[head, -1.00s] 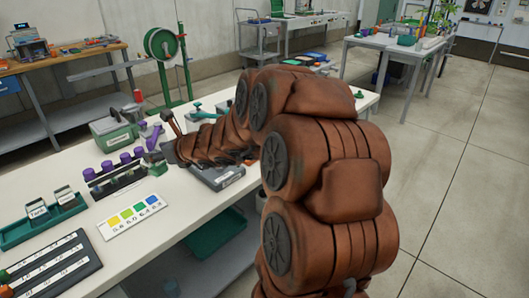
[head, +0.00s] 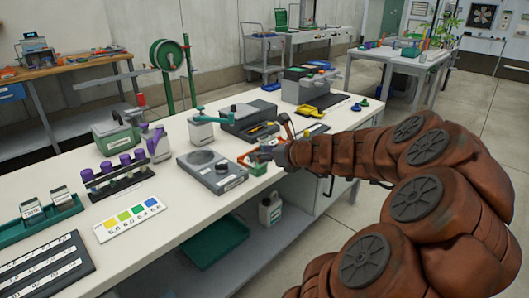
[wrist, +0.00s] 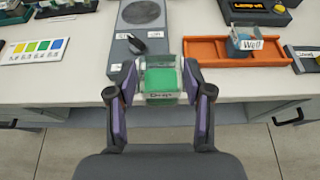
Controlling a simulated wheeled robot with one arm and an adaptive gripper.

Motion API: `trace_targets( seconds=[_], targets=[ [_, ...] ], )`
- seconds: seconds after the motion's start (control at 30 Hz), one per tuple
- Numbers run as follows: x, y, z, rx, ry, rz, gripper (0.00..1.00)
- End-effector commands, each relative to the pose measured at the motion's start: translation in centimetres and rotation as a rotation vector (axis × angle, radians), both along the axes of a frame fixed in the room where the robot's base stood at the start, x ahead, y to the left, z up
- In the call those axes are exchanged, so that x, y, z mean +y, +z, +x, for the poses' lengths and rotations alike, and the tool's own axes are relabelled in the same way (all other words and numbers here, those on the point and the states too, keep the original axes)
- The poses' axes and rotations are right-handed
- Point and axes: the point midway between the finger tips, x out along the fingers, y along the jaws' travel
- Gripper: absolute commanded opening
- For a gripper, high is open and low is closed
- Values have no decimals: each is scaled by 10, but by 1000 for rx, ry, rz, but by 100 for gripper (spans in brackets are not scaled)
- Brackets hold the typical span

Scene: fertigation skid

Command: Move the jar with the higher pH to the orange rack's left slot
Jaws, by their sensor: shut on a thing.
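My gripper (wrist: 160,88) is shut on a clear jar with green contents (wrist: 162,76), its label reading "Drip". In the head view my gripper (head: 267,156) holds it near the bench's front edge. The orange rack (wrist: 205,57) lies ahead and to the right of the held jar in the wrist view. Its left part looks empty. A jar labelled "Well" (wrist: 248,43), with blue contents, stands in its right part. In the head view my gripper and arm hide most of the orange rack (head: 243,157).
A grey stirrer with a round plate (head: 203,162) stands beside the rack. The colour chart (head: 130,217), purple-capped vials (head: 125,160) and a green rack with labelled jars (head: 22,234) are farther left. A yellow-display meter stands behind the orange rack.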

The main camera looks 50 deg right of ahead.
Motion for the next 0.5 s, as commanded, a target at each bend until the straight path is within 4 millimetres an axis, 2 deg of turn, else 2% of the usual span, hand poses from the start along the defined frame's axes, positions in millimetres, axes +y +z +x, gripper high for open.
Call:
trace_targets(
  seconds=[0.5],
  targets=[
    [-54,-10,70,4,2,-1,0]
  ],
)
